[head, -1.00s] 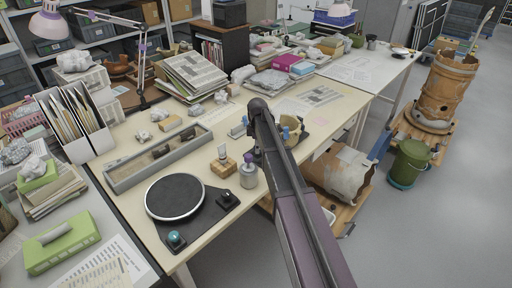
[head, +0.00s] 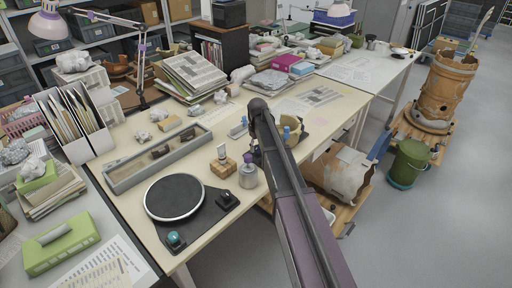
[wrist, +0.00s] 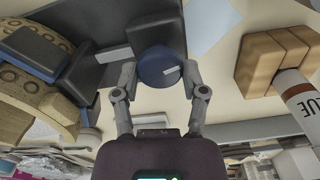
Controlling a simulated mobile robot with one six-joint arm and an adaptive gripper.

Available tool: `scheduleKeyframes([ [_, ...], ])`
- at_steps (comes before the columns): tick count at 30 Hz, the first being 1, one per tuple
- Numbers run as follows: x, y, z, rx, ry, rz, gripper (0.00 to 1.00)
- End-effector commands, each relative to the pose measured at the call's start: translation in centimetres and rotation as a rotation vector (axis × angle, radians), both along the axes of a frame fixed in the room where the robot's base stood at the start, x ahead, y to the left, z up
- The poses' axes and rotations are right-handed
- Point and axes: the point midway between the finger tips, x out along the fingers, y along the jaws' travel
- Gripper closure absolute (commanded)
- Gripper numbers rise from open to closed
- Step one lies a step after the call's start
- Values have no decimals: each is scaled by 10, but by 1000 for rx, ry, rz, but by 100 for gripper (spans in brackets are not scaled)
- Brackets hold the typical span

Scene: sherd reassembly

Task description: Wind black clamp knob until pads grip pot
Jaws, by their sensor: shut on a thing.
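The round dark knob (wrist: 157,68) is in the upper middle of the wrist view, with a small pale mark on its face. My gripper (wrist: 160,78) has one finger on each side of it and is shut on it. Dark clamp parts (wrist: 92,72) lie to its left. The pot (wrist: 20,112), tan with a band of ring patterns, is at the left edge, with a dark blue pad (wrist: 36,52) against it. Whether this pad presses on the pot I cannot tell. In the head view my arm hides the gripper and knob; part of the pot (head: 302,137) shows right of it.
A wooden block (wrist: 272,60) and a white tube with dark lettering (wrist: 303,102) are close on the right in the wrist view. A grey jar (head: 248,178), a black turntable (head: 174,197) and a long grey tray (head: 160,158) stand left of my arm in the head view.

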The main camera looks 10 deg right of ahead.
Motion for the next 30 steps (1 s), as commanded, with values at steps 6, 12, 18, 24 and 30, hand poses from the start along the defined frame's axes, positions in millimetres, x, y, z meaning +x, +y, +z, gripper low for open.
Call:
scheduleKeyframes([
  [6,-4,-2,0,-3,8,-206,92],
  [12,-4,-2,0,-2,8,-396,92],
  [18,-4,-2,0,-3,8,-586,92],
  [24,-4,-2,0,-3,7,-775,92],
  [30,-4,-2,0,-3,7,-949,92],
])
